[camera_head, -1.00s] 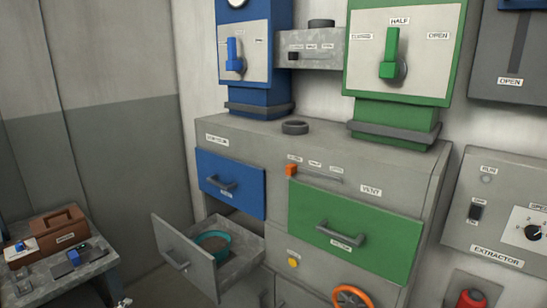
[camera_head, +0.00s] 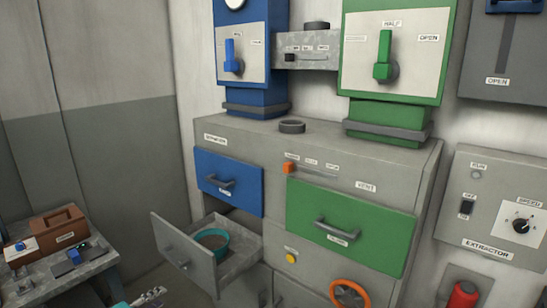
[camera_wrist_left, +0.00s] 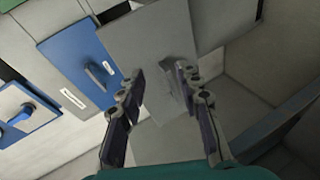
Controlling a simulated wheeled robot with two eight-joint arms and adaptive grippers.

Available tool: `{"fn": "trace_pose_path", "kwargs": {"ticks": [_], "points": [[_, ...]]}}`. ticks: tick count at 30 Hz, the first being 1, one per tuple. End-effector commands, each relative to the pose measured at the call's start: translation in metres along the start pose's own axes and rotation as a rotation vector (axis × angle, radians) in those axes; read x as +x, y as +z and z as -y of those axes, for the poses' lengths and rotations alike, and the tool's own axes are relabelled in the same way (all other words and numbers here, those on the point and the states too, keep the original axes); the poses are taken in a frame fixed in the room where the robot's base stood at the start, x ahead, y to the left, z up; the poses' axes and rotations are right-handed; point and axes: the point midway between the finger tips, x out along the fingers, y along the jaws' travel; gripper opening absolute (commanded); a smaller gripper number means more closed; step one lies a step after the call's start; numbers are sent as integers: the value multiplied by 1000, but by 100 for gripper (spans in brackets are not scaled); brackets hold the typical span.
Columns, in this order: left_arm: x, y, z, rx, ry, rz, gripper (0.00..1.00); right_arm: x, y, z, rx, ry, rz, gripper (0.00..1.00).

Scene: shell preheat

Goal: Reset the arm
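My left gripper (camera_head: 146,299) just shows at the bottom edge of the head view, below the open grey drawer. In the left wrist view its two fingers (camera_wrist_left: 161,74) are spread apart with nothing between them. Beyond them is the grey front of the open drawer (camera_wrist_left: 150,45), apart from the fingers as far as I can tell. My right gripper is in neither view.
The open drawer (camera_head: 184,259) juts out from the grey cabinet and holds a teal bowl (camera_head: 219,253). A side table (camera_head: 105,268) with a brown toolbox (camera_head: 60,224) stands at left.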

Motion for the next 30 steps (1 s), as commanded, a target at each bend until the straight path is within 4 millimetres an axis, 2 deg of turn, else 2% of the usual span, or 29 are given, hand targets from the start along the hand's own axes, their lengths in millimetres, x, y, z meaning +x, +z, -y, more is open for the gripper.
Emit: {"fn": "trace_pose_path", "kwargs": {"ticks": [1,3,9,14,18,24,30], "points": [[1,20,-15,38,-39,27,34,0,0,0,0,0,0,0],[-1,46,-30,103,-108,61,34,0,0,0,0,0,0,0],[-23,123,-58,313,-290,148,34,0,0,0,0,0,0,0],[-57,178,-66,501,-416,203,34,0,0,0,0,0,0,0],[-94,218,-64,681,-512,240,34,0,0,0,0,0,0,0],[-141,253,-50,923,-614,266,34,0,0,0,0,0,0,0],[-165,263,-40,1057,-660,269,34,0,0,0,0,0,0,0]]}}
